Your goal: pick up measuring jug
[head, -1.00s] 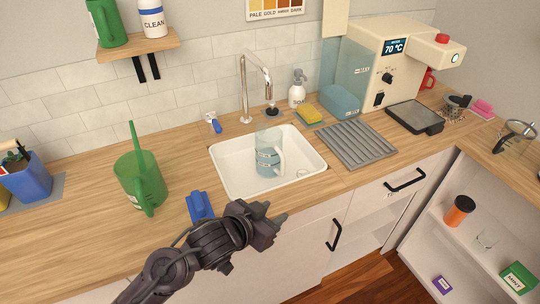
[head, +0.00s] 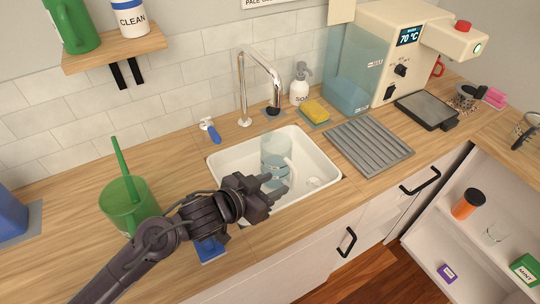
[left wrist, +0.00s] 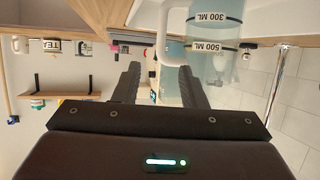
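The measuring jug (head: 274,152) is clear with a pale handle and stands in the white sink (head: 318,160). In the left wrist view the jug (left wrist: 215,40) shows close up, with dark bands marked 300 ML and 500 ML and its white handle (left wrist: 168,42) beyond the fingers. My left gripper (head: 283,184) is over the sink's front edge, on the near side of the jug, and hides its lower part. In the left wrist view the left gripper (left wrist: 159,70) is open, with nothing seen held between its fingers. My right gripper is not in view.
A blue object (head: 210,250) lies at the counter's front edge below the arm. The tap (head: 244,90) rises behind the sink. A grey ribbed drainer (head: 368,146) lies right of the sink.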

